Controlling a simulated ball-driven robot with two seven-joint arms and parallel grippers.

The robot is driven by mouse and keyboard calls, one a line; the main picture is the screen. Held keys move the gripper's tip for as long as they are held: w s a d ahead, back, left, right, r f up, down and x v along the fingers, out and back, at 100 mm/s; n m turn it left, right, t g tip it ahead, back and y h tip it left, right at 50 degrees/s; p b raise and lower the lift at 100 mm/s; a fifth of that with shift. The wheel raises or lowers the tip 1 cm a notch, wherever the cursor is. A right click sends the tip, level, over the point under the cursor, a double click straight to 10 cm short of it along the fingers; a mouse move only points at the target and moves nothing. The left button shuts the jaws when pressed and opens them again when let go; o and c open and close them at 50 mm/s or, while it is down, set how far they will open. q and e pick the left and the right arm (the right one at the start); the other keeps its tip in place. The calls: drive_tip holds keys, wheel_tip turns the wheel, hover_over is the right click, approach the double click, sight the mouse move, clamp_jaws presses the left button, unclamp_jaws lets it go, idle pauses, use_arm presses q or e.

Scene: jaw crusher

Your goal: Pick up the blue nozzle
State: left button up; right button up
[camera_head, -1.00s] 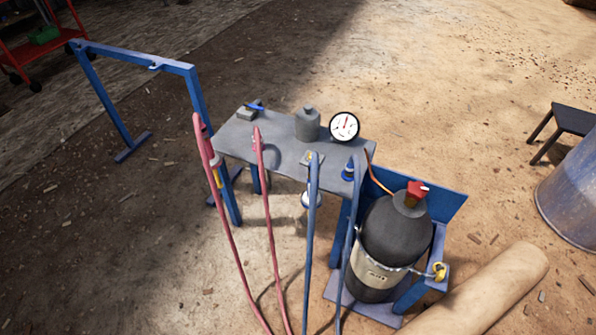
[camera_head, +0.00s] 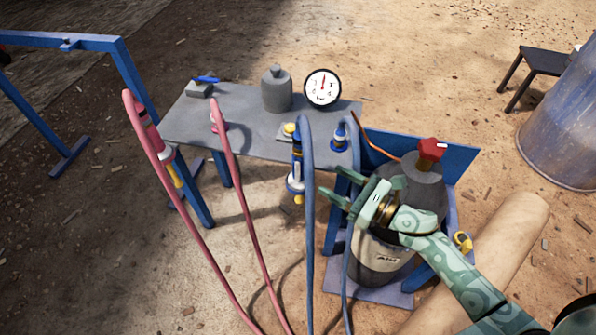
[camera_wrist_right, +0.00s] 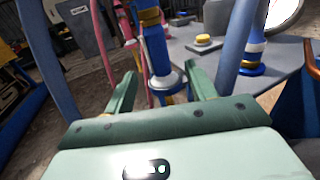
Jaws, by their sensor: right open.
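The blue nozzle (camera_head: 296,172) hangs upright at the front edge of the grey table, with a white collar, yellow parts and a blue hose looping up from it. My right gripper (camera_head: 329,181) is open, just right of the nozzle, its fingers pointing left towards it. In the right wrist view the nozzle (camera_wrist_right: 157,55) stands ahead, between the two open fingers (camera_wrist_right: 162,72) as seen from there. I cannot tell whether they touch it. A second blue fitting (camera_head: 340,138) stands on the table, also at the right of the wrist view (camera_wrist_right: 254,50). My left gripper is not in view.
The blue hose (camera_head: 308,220) runs down between gripper and nozzle. Pink hoses (camera_head: 186,220) hang at the left. The table (camera_head: 240,105) bears a grey bottle (camera_head: 276,92) and a gauge (camera_head: 322,87).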

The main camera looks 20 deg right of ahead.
sight(299, 177)
drive_tip(key=x, duration=0.7)
drive_tip(key=shift+w+a+f+b, duration=0.1)
drive_tip(key=shift+w+f+b, duration=0.1)
drive_tip(key=shift+b, duration=0.2)
drive_tip(key=x, duration=0.1)
drive_tip(key=b+x, duration=0.1)
drive_tip(key=x, duration=0.3)
drive_tip(key=shift+s+a+f, duration=0.1)
drive_tip(key=shift+a+f, duration=0.15)
drive_tip(key=shift+f, duration=0.15)
drive_tip(key=c, duration=1.2)
